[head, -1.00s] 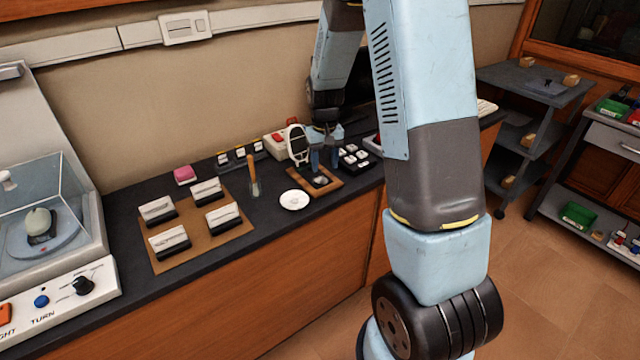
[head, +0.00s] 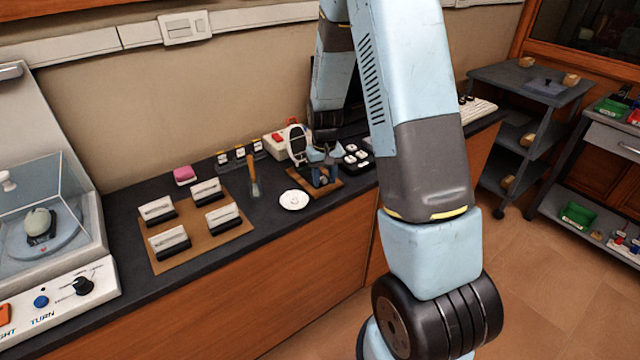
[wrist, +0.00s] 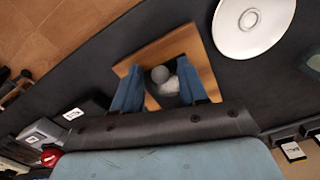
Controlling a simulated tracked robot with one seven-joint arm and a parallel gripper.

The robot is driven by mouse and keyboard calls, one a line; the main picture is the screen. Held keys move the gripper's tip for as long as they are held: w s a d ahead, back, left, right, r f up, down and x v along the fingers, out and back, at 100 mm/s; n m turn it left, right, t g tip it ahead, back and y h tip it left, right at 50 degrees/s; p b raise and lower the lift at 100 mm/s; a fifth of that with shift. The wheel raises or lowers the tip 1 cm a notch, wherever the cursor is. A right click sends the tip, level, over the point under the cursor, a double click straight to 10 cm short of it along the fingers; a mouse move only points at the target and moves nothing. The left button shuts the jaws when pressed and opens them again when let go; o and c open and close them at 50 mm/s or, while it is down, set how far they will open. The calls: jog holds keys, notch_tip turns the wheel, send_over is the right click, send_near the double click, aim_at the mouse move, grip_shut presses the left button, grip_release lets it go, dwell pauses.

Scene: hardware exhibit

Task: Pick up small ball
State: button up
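A small grey ball (wrist: 160,74) shows in the wrist view above a wooden board (wrist: 150,52), with a paler rounded piece (wrist: 170,87) beside it. My gripper (wrist: 160,88) is open, its two blue fingers on either side of the ball with gaps between. I cannot tell how high the fingertips are relative to the ball. In the head view my gripper (head: 323,180) is low over the wooden board (head: 329,188) on the dark counter, and its fingers mostly hide the ball.
A white round dish (head: 293,200) lies left of the board; it also shows in the wrist view (wrist: 253,22). A round magnifier-like disc (head: 296,143) stands close behind my gripper. A block of white-topped pieces (head: 356,155) is close on the right.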

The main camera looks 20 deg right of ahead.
grip_shut()
dwell(0.3)
